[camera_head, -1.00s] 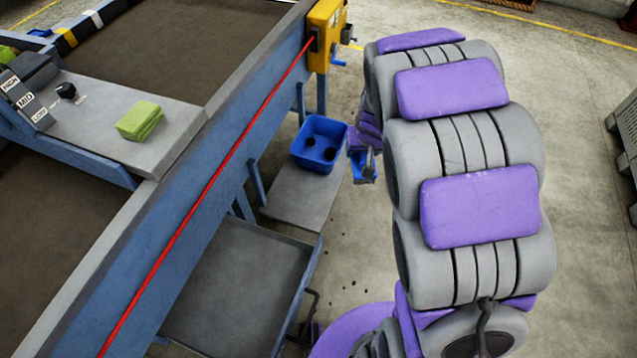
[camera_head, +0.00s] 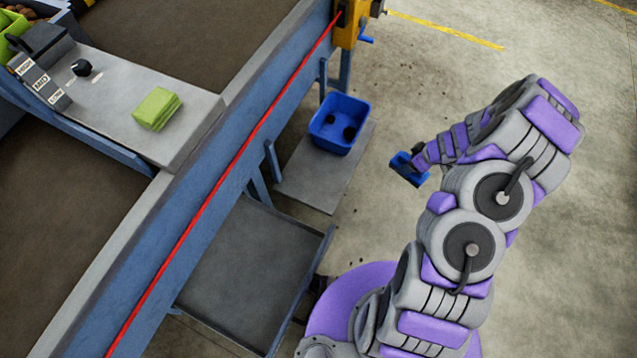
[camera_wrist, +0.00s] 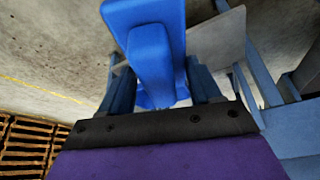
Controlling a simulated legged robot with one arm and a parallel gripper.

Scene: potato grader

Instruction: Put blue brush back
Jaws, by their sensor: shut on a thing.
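My gripper (camera_head: 411,167) is in the head view, to the right of the machine and apart from it, over the bare floor. It is shut on the blue brush (camera_wrist: 152,45), which fills the upper middle of the wrist view between the two fingers. In the head view the brush and the blue fingers are small and hard to tell apart. Whether the brush has bristles is not visible.
A blue bin (camera_head: 341,122) with dark lumps stands on a low grey shelf (camera_head: 311,185) beside the machine. A grey tray (camera_head: 255,270) lies nearer. A green cloth (camera_head: 156,108) rests on the control ledge. A red cord (camera_head: 226,184) runs along the frame. Floor at right is clear.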

